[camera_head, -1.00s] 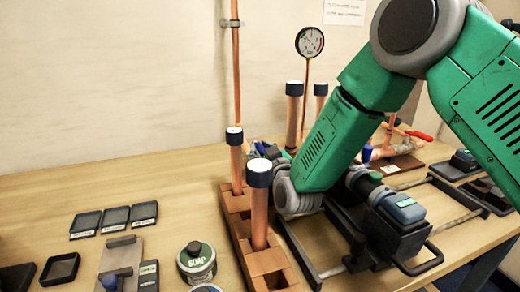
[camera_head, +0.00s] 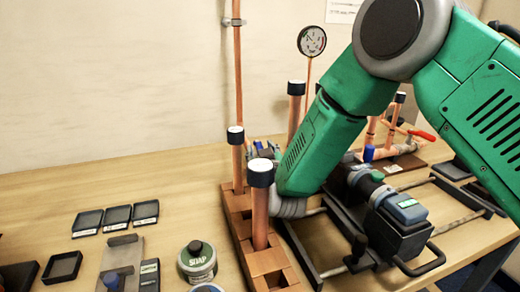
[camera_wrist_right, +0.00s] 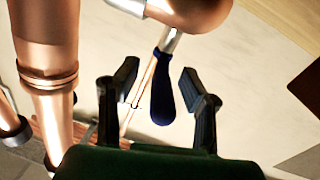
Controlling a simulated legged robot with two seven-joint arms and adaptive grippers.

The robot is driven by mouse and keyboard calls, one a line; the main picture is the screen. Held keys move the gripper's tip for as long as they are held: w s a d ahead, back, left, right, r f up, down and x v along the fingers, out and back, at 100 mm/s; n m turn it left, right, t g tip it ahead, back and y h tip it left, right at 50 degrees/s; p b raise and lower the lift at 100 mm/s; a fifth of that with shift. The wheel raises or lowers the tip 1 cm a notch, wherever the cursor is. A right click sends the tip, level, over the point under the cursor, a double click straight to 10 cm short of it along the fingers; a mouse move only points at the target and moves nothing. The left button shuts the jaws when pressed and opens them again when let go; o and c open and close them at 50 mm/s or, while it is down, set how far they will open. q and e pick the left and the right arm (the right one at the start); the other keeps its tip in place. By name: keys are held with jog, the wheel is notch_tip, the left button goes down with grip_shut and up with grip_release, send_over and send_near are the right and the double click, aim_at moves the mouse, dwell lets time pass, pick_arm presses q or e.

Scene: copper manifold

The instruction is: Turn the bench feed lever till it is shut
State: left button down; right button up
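In the right wrist view, a lever with a dark blue handle (camera_wrist_right: 162,90) hangs from a shiny copper fitting (camera_wrist_right: 190,12). My right gripper (camera_wrist_right: 159,70) is open, with its two black fingers on either side of the handle. A gap shows on both sides, so the fingers do not appear to touch it. In the head view, my green right arm and the capped pipes hide most of this gripper; a small bit of blue (camera_head: 258,146) shows beside the pipes. I cannot tell the lever's full angle. My left gripper is not in view.
Upright capped copper pipes (camera_head: 260,210) stand in a wooden rack before the arm. A gauge (camera_head: 311,41) rises behind. A black vise-like machine (camera_head: 398,230) is at right. Another blue handle (camera_head: 368,152) and a red handle (camera_head: 423,135) sit behind it. Trays and a soap tin (camera_head: 197,262) are front left.

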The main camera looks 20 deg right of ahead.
aim_at(260, 145)
jog(key=shift+r, duration=0.1)
jog(key=shift+r, duration=0.25)
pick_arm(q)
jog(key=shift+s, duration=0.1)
pick_arm(e)
notch_tip(260, 145, up, 9)
jog(key=shift+r, duration=0.1)
